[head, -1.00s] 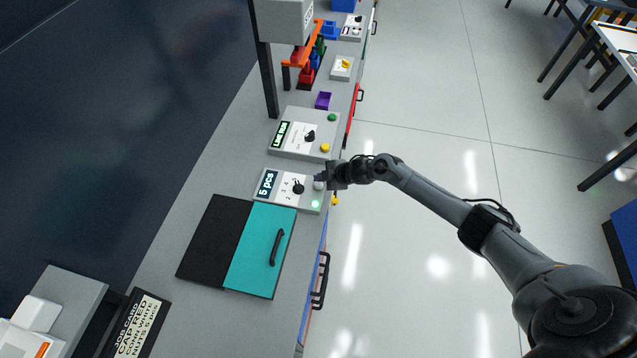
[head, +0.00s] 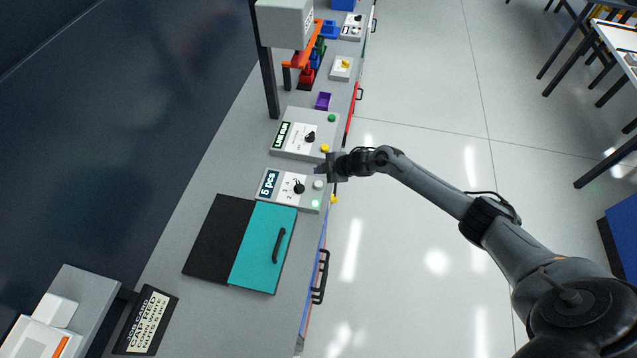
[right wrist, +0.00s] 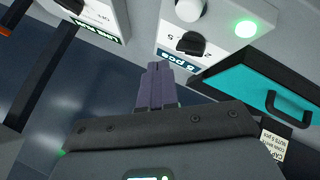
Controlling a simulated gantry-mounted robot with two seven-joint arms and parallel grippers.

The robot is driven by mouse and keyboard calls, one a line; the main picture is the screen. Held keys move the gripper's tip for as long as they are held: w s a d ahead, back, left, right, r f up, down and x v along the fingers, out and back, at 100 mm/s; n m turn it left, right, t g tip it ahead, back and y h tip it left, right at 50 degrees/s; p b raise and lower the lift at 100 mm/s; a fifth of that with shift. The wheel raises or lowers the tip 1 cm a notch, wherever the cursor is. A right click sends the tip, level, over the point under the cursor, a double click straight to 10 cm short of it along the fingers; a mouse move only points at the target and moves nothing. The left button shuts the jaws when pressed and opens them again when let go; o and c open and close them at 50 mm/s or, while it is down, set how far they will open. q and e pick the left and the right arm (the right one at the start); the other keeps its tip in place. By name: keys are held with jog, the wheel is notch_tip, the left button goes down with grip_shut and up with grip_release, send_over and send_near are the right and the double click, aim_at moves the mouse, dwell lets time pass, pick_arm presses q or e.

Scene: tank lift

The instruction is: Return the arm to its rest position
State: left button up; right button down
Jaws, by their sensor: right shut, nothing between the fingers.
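My right gripper (head: 325,170) is shut and empty. In the head view it is above the bench's right edge, by the upper right corner of the "5 pcs" control box (head: 291,189). In the right wrist view the closed fingers (right wrist: 157,88) point toward that box (right wrist: 215,35), which has a black knob, a pale button and a lit green button. I cannot tell from these views whether the fingertips touch the box. My right arm (head: 430,188) reaches in from the lower right. My left gripper is not in view.
The "LINE RUN" box (head: 305,133) stands just beyond. A teal lid (head: 263,247) with a black handle lies nearer. A purple bin (head: 323,101), an orange-armed stand (head: 301,57) and a job card (head: 146,321) are also on the bench (head: 210,165). The floor (head: 420,110) to the right is open.

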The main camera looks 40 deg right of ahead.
dwell(0.3)
jog(key=s+a+r+m+h+p, duration=0.1)
jog(key=s+a, duration=0.4)
jog(key=a, duration=0.3)
jog(key=s+a+r+m+p, duration=0.1)
jog(key=s+a+m+p, duration=0.1)
jog(key=s+a, duration=0.45)
jog(key=s+a+r+m+g+p, duration=0.1)
jog(key=s+r+m, duration=0.1)
jog(key=s+r, duration=0.2)
jog(key=s+r+m+g+h+p, duration=0.1)
jog(key=s+r, duration=0.4)
jog(key=s, duration=0.6)
jog(key=s+a+r+m+g+h+p, duration=0.1)
jog(key=s+r+m+g, duration=0.2)
jog(key=s, duration=0.4)
jog(key=shift+s+a+r+m, duration=0.2)
jog(key=shift+a+r+m, duration=0.15)
jog(key=shift+r+m, duration=0.55)
jog(key=shift+f, duration=0.15)
